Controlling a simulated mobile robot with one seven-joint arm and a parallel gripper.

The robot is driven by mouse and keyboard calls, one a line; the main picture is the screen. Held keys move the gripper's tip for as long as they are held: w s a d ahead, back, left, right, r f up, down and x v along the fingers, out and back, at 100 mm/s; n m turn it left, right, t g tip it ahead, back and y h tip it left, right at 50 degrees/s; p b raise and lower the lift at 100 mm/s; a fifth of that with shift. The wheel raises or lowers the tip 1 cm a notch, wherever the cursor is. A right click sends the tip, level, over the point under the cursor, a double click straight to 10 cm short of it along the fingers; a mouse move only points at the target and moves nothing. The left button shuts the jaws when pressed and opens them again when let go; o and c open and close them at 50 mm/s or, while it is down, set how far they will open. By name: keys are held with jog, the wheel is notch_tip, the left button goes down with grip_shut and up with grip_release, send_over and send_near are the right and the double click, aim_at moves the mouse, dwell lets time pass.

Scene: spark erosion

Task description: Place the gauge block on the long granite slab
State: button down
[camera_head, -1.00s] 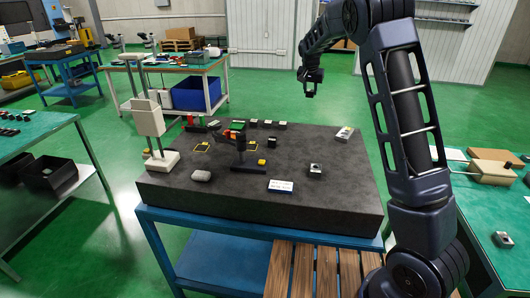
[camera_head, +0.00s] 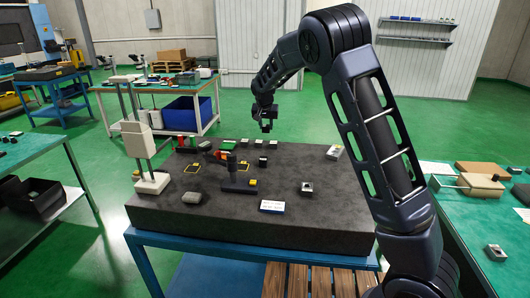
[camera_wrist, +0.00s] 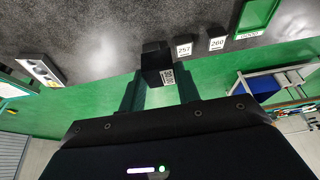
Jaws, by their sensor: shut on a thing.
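My gripper (camera_head: 265,119) hangs over the back part of the dark granite slab (camera_head: 285,225), above its surface in the head view. In the wrist view, my gripper (camera_wrist: 160,92) is shut on a small black block (camera_wrist: 152,60) with a black-and-white code label on one face. I take this as the gauge block; in the head view it is too small and dark to make out clearly. The speckled slab (camera_wrist: 105,25) fills the upper part of the wrist view, beyond the block. The slab lies flat on a blue stand.
Several small blocks (camera_head: 244,142) stand along the slab's back edge. A dark stand (camera_head: 240,186), a grey stone-like piece (camera_head: 192,197), a white card (camera_head: 271,206), a small metal block (camera_head: 306,187) and a tall pale gauge stand (camera_head: 145,150) are on it. The front right surface is clear.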

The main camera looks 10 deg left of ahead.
aim_at(265, 131)
notch_tip(265, 131, down, 12)
jog(key=shift+f, duration=0.25)
dwell(0.3)
jog(key=shift+f, duration=0.15)
jog(key=c, duration=1)
grip_release()
jog(key=v, duration=1.2)
